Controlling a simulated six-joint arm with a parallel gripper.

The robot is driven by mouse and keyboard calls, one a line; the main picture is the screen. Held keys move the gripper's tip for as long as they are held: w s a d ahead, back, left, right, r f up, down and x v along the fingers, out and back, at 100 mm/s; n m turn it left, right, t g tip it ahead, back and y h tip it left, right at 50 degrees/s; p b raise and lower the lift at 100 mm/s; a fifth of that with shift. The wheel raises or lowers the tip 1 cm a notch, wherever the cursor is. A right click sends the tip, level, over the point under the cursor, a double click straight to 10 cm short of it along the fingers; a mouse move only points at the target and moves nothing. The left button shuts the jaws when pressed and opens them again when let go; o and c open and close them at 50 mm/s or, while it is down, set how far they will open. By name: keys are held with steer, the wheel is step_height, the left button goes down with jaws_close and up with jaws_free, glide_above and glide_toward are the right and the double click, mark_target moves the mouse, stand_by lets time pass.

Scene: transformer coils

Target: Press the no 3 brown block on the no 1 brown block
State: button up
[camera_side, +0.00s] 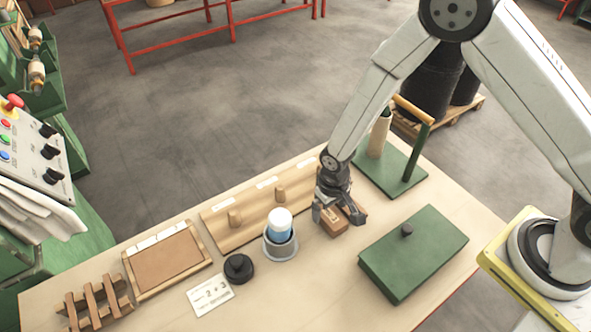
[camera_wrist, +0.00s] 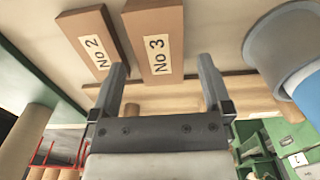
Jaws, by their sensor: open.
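The no 3 brown block (camera_wrist: 155,30) has a pale "No 3" label and lies ahead of my gripper (camera_wrist: 164,66) in the wrist view, lined up between the two spread fingertips. My gripper is open; whether the fingers reach around the block is not clear. A no 2 brown block (camera_wrist: 93,40) lies just left of it, slightly turned. In the side view my gripper (camera_side: 340,214) is low over the table, with a brown block (camera_side: 334,228) at its fingers, its label unreadable. I cannot make out a no 1 brown block in either view.
A wooden peg board (camera_side: 238,236) and a grey cup (camera_side: 281,247) holding a blue and white thing stand left of my gripper. A green box (camera_side: 413,255) lies to the right, a green stand (camera_side: 398,172) behind. A black knob (camera_side: 238,268), card (camera_side: 210,294) and tray (camera_side: 167,259) are farther left.

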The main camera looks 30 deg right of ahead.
steer(key=shift+r, duration=1.15)
jaws_close()
stand_by(1.0)
steer(key=shift+s, duration=0.3)
steer(key=shift+f, duration=1.3)
stand_by(2.7)
steer(key=shift+r, duration=0.1)
steer(key=shift+r, duration=3)
